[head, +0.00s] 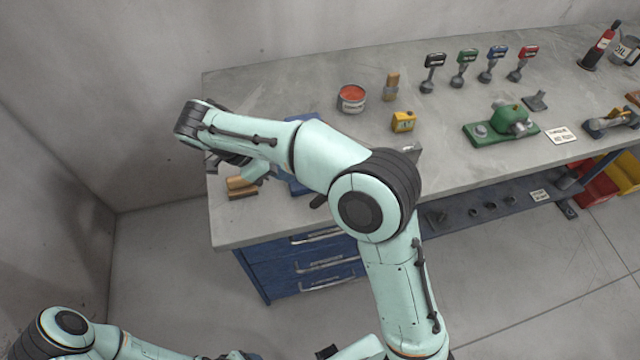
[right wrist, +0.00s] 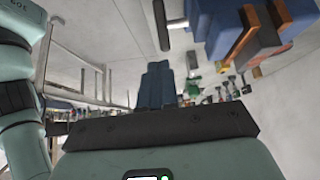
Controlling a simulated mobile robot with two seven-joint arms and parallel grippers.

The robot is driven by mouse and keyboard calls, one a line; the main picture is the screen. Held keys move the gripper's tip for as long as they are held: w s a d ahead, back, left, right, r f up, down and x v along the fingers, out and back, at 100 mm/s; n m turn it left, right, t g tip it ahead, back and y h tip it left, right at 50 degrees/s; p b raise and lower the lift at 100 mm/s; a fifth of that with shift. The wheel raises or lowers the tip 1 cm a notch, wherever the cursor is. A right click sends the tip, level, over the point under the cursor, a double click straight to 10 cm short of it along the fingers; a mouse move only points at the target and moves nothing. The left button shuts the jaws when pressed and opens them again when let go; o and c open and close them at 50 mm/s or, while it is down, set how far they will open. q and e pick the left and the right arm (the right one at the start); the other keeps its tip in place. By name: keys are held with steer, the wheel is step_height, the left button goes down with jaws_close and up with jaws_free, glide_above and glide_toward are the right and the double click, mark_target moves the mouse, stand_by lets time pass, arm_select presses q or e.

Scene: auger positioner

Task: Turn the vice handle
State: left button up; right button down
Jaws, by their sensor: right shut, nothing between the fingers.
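The blue vice (right wrist: 222,28) shows upside down at the top of the right wrist view. Its dark bar handle (right wrist: 161,25) stands on the end of a grey screw (right wrist: 178,23).
A green device (head: 505,122) is farther right. The back left of the grey bench (head: 245,87) is clear.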

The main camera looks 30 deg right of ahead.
glide_above(320, 199)
steer(key=a, duration=0.1)
steer(key=f, duration=0.8)
steer(key=shift+w+a+b, duration=0.1)
steer(key=shift+w+b, duration=0.1)
steer(key=shift+b, duration=0.1)
steer(key=shift+d+f, duration=0.45)
steer(key=shift+d, duration=0.15)
arm_select(q)
steer(key=shift+s+f, duration=0.4)
steer(key=shift+f, duration=0.05)
arm_select(e)
steer(key=shift+s, duration=0.1)
arm_select(q)
steer(key=shift+f, duration=0.1)
